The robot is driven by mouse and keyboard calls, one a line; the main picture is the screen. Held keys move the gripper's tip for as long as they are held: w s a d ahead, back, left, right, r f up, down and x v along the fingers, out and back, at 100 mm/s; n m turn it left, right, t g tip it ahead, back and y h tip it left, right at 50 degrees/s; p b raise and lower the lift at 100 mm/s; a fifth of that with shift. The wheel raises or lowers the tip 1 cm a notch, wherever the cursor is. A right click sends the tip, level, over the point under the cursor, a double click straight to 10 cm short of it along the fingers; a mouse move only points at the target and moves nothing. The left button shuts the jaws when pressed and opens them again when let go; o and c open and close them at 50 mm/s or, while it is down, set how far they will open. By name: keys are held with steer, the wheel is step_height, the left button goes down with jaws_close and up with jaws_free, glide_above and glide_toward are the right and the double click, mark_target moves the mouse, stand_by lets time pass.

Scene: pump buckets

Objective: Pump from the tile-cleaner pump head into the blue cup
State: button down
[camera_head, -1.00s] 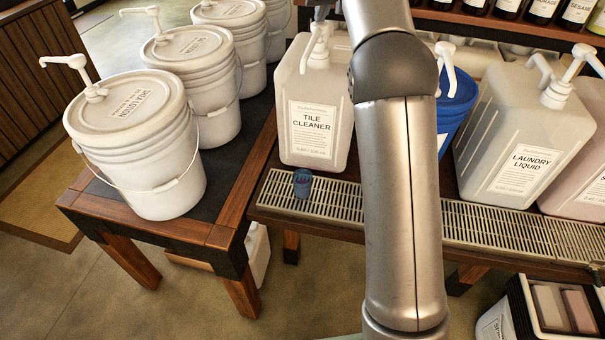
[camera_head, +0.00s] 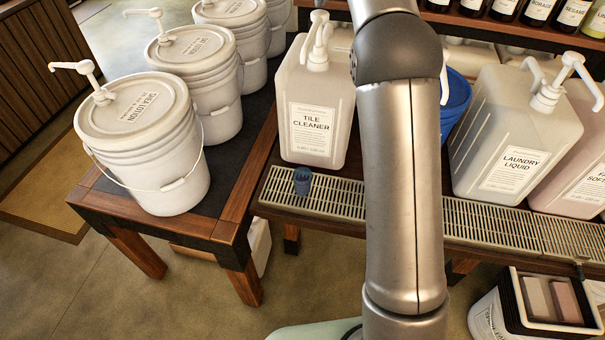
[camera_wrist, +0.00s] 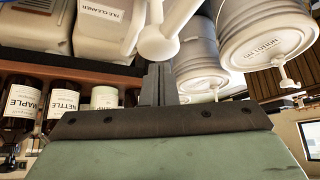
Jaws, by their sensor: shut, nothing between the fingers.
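The tile-cleaner jug (camera_head: 306,95), whitish and square, stands upright on the shelf behind the drip grate; part of its label also shows in the wrist view (camera_wrist: 105,22). Its white pump head (camera_head: 319,38) stands up from the jug's top, with the spout towards the front. The small blue cup (camera_head: 303,181) stands upright on the grate, in front of the jug; its contents cannot be made out. My gripper (camera_wrist: 160,84) is shut and empty, with a white pump head just beyond its fingertips in the wrist view. In the head view my gripper is out of sight.
A laundry-liquid jug (camera_head: 515,145) and a blue bucket (camera_head: 456,103) stand to the right, partly behind my arm. White pump buckets (camera_head: 150,150) stand on the left table. Bottles (camera_wrist: 62,104) line a shelf. The grate (camera_head: 340,198) right of the cup is clear.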

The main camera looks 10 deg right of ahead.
mark_target(323, 18)
steer(key=shift+f+b, duration=0.5)
steer(key=shift+f, duration=0.2)
steer(key=shift+f+b, duration=1.85)
steer(key=shift+f, duration=1)
step_height(323, 18, up, 7)
steer(key=p, duration=0.7)
steer(key=shift+r, duration=0.15)
